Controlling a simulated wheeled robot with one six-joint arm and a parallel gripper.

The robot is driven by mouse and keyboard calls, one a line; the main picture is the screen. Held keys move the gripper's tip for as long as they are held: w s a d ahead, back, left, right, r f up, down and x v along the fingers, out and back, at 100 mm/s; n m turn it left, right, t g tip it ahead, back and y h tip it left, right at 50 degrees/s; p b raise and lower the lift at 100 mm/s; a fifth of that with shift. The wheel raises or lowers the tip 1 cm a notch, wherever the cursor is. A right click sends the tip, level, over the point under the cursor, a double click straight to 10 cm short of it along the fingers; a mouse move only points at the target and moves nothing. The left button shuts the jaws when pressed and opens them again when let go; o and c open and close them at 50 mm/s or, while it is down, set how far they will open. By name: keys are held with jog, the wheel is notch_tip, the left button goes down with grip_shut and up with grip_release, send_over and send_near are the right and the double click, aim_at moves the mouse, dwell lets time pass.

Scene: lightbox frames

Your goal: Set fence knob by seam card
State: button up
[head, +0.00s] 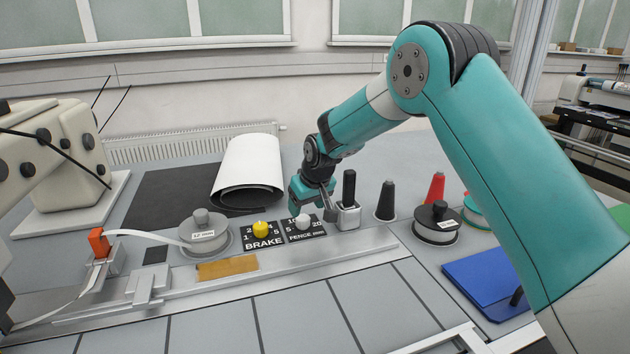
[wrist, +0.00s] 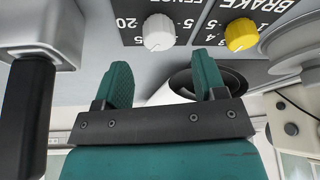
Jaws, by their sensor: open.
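The white fence knob (head: 303,222) sits on a black plate marked FENCE mm, right of the yellow brake knob (head: 260,229). My gripper (head: 313,204) is just behind and above the fence knob. In the wrist view my gripper (wrist: 163,76) is open and empty, and its two teal fingers point towards the white knob (wrist: 158,32), apart from it. The yellow knob (wrist: 241,35) is to its right there. The fence knob's setting is too small to tell. A tan flat piece (head: 227,267) lies on the metal rail; I cannot tell whether it is the seam card.
A grey holder with a black handle (head: 349,188) stands close right of my gripper. Black (head: 386,200) and red (head: 435,187) cones and a reel (head: 437,222) stand further right. A tape reel (head: 203,232) is left. A white roll (head: 249,172) lies behind.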

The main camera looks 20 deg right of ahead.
jog(key=b+v, duration=0.1)
jog(key=v, duration=1.1)
jog(key=shift+b, duration=0.35)
jog(key=shift+r, duration=0.1)
jog(key=s+a+n+g+y, duration=0.1)
jog(key=s+a+n+g, duration=0.1)
jog(key=s, duration=1.6)
jog(key=s+a+n+g+y, duration=0.2)
jog(key=s+a, duration=0.2)
jog(key=s, duration=1.5)
jog(key=shift+a+r, duration=0.2)
jog(key=shift+r, duration=0.05)
jog(key=shift+s, duration=0.1)
